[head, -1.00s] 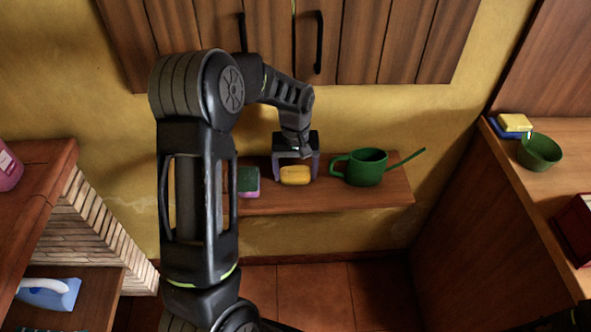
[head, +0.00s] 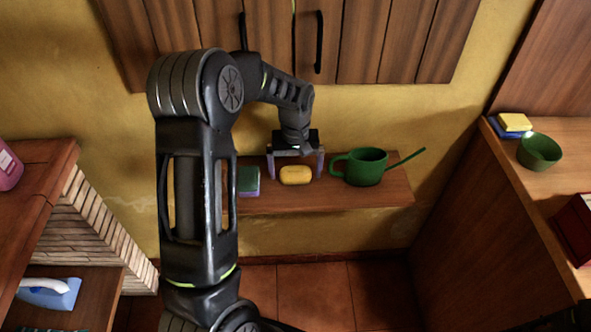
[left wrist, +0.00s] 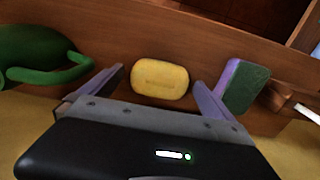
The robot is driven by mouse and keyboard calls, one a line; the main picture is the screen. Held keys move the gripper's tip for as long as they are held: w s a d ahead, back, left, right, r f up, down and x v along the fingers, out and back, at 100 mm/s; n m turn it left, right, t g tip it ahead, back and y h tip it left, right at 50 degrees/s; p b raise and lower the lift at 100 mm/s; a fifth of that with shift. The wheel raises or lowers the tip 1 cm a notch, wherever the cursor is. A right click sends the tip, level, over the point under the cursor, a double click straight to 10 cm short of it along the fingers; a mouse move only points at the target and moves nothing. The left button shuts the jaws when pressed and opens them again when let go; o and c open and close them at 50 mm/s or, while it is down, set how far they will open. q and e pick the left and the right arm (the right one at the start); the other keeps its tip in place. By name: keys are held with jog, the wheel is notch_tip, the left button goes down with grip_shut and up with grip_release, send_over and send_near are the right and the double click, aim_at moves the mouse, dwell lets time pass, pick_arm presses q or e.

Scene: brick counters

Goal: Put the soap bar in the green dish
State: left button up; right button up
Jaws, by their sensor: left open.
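The yellow soap bar (head: 295,175) lies on the wooden wall shelf and also shows in the left wrist view (left wrist: 160,79). My left gripper (head: 296,170) is open, with its two fingers on either side of the soap, apart from it. In the left wrist view the gripper (left wrist: 160,88) shows a gap between each finger and the bar. The green dish (head: 540,151) is a round bowl on the right counter; it looks empty. My right gripper is not in view.
A green watering can (head: 365,167) stands right of the soap, and a green and purple sponge (head: 249,181) left of it, both on the shelf (head: 330,198). Yellow and blue sponges (head: 514,123) lie beside the dish. A red box (head: 575,230) sits on the right counter.

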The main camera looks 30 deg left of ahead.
pick_arm(q)
notch_tip(320, 180, up, 12)
jog(key=shift+f, duration=0.15)
dwell(0.7)
jog(key=t+y+b, duration=0.2)
jog(key=t+b, duration=0.1)
jog(key=b, duration=0.4)
send_over(295, 182)
notch_tip(295, 182, down, 5)
jog(key=shift+r, duration=0.1)
